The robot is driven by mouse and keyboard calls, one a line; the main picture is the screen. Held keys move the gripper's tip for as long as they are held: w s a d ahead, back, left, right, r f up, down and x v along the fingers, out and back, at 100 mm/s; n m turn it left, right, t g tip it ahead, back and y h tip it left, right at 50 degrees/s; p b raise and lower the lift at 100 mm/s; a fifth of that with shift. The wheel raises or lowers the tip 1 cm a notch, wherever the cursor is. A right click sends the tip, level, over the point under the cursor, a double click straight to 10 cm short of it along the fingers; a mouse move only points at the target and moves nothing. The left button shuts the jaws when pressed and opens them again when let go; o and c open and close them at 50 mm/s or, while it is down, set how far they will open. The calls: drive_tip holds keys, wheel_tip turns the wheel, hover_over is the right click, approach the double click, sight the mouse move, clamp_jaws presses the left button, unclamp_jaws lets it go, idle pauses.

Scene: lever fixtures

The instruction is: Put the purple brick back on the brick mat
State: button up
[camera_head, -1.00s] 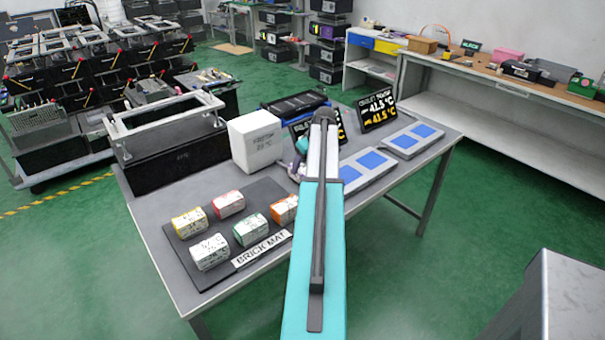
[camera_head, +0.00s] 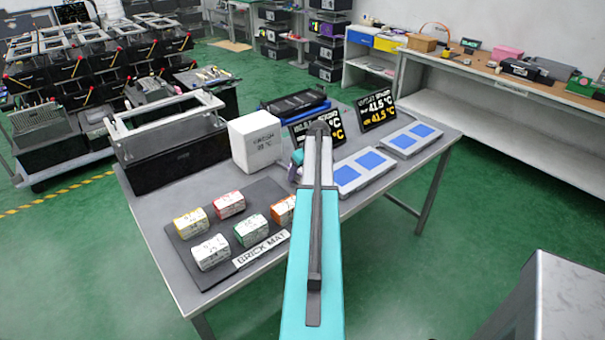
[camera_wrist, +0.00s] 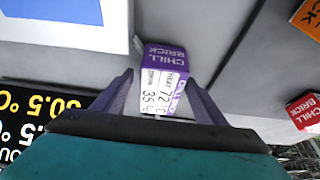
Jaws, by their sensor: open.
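The purple brick (camera_wrist: 165,75) has white label faces and stands on the grey table in the wrist view. My gripper (camera_wrist: 161,84) is open, with one purple finger on each side of the brick's near part. I cannot tell whether the fingers touch it. In the head view my arm hides most of the gripper and the brick. The dark brick mat (camera_head: 262,194) lies at the table's front left, with a white "BRICK MAT" label. It holds several bricks: yellow (camera_head: 191,222), red (camera_head: 230,203), green (camera_head: 251,230), white (camera_head: 211,252) and orange (camera_head: 284,209), the last partly behind my arm.
A white box (camera_head: 255,141) and a black bin (camera_head: 178,163) stand behind the mat. Two displays (camera_head: 377,108) and trays with blue pads (camera_head: 412,139) occupy the table's right part. In the wrist view, a display lies close by at left.

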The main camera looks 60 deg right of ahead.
sight(301, 169)
drive_tip(key=c, duration=1.5)
drive_tip(key=shift+r, duration=0.1)
drive_tip(key=shift+r+b, duration=1.3)
drive_tip(key=shift+r, duration=3.65)
